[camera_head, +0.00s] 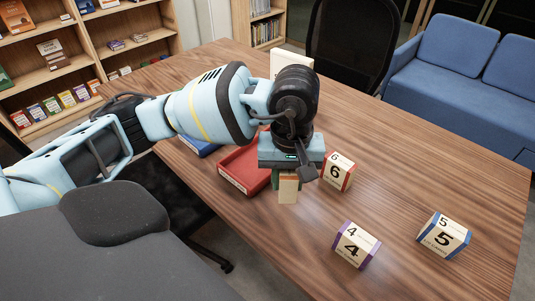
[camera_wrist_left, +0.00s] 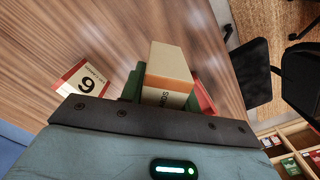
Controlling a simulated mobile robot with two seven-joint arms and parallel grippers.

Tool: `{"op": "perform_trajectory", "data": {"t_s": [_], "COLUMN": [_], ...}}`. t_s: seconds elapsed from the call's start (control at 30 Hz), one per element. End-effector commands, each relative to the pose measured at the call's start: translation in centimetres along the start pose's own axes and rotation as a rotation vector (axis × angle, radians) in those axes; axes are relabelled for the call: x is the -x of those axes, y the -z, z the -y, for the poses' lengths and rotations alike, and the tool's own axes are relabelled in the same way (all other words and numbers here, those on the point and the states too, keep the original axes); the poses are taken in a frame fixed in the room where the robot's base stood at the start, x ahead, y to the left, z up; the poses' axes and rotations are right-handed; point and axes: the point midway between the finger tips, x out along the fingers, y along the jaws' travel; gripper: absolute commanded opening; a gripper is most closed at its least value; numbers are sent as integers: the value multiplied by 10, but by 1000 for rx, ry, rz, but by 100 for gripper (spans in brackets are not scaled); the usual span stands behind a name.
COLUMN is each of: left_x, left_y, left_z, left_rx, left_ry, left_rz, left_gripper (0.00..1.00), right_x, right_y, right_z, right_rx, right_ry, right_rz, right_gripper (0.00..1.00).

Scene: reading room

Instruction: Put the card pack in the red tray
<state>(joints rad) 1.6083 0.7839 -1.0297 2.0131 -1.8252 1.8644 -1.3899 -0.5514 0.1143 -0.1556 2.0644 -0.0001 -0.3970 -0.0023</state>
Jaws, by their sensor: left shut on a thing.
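My left gripper (camera_head: 289,180) is shut on the card pack (camera_head: 288,190), a cream box with an orange side, and holds it pointing down at the near right side of the red tray. In the left wrist view the card pack (camera_wrist_left: 170,62) stands out between the green fingers of the gripper (camera_wrist_left: 163,88). The red tray (camera_head: 237,178) lies on the wooden table, partly hidden behind my gripper and wrist. A bit of its red edge (camera_wrist_left: 206,99) shows beside a finger in the wrist view. My right gripper is not in view.
A box marked 6 (camera_head: 338,172) stands just right of the gripper. Boxes marked 4 (camera_head: 355,245) and 5 (camera_head: 443,236) stand nearer the front and right. A blue tray (camera_head: 205,149) lies left, behind the red one.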

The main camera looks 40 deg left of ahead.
Motion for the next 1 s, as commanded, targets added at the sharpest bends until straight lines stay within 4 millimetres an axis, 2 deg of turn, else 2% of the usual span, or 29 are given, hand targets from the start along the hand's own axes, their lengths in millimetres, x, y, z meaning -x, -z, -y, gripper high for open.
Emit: {"op": "perform_trajectory", "data": {"t_s": [0.2, 0.4, 0.6, 0.8, 0.87, 1.0], "left_x": [-9, -14, -15, -16, -16, -19], "left_y": [4, 7, 9, 11, 17, 44], "left_z": [1, 2, 3, 3, 5, 12], "left_rx": [442, 735, 853, 863, 863, 868], "left_ry": [1, 3, 3, 3, 3, 4], "left_rz": [3, 1, 1, 0, 0, -1], "left_gripper": [8, 8, 8, 8, 8, 8], "right_x": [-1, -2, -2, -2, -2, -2], "right_y": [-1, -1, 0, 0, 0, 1], "right_z": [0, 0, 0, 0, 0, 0], "right_rx": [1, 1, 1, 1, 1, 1], "right_ry": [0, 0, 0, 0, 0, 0], "right_rz": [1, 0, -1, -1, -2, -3], "right_gripper": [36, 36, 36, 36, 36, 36]}}
